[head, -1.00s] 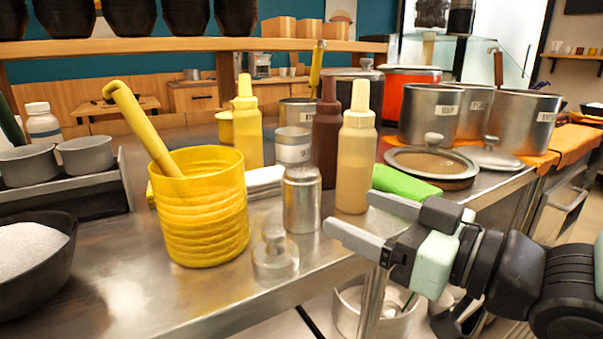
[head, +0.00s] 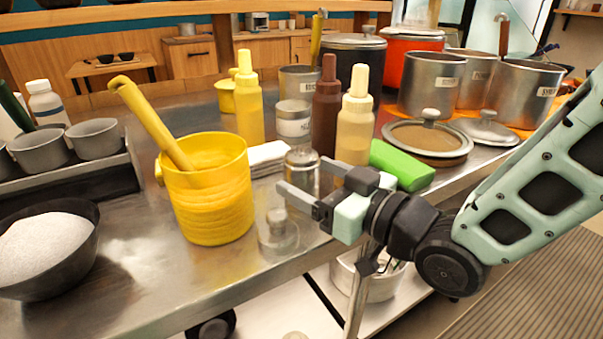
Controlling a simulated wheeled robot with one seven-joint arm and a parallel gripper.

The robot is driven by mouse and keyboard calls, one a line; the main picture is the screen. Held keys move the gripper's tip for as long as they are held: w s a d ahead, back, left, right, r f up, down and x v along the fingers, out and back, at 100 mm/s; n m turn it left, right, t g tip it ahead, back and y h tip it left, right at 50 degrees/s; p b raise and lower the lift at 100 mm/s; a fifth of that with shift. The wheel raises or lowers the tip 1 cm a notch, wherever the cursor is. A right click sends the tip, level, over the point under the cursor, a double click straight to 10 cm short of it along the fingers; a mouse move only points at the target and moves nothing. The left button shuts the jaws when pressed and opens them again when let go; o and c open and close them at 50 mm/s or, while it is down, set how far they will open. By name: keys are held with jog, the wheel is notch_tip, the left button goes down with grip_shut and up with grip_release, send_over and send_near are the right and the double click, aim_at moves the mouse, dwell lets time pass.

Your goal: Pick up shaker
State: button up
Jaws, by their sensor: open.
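A small shiny metal shaker (head: 301,160) with a rounded top stands on the steel counter, partly hidden by my gripper. Behind it stands a labelled metal canister (head: 293,127) with a pale lid, perhaps also a shaker. My gripper (head: 303,174) is open, and its two fingers point left across the front of the small shaker. In the picture the shaker shows between the fingertips. I cannot tell whether the fingers are around it or just in front of it. No contact is visible.
A yellow ribbed pot (head: 208,205) with a ladle stands left. A cream bottle (head: 355,135), a brown bottle (head: 326,105) and a green block (head: 402,165) stand close by.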

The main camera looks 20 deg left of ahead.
jog(key=shift+x, duration=1.15)
jog(key=c, duration=0.8)
jog(key=shift+r, duration=0.15)
notch_tip(320, 180, up, 10)
jog(key=shift+f+p, duration=0.1)
jog(key=shift+p, duration=0.85)
jog(key=shift+o, duration=0.5)
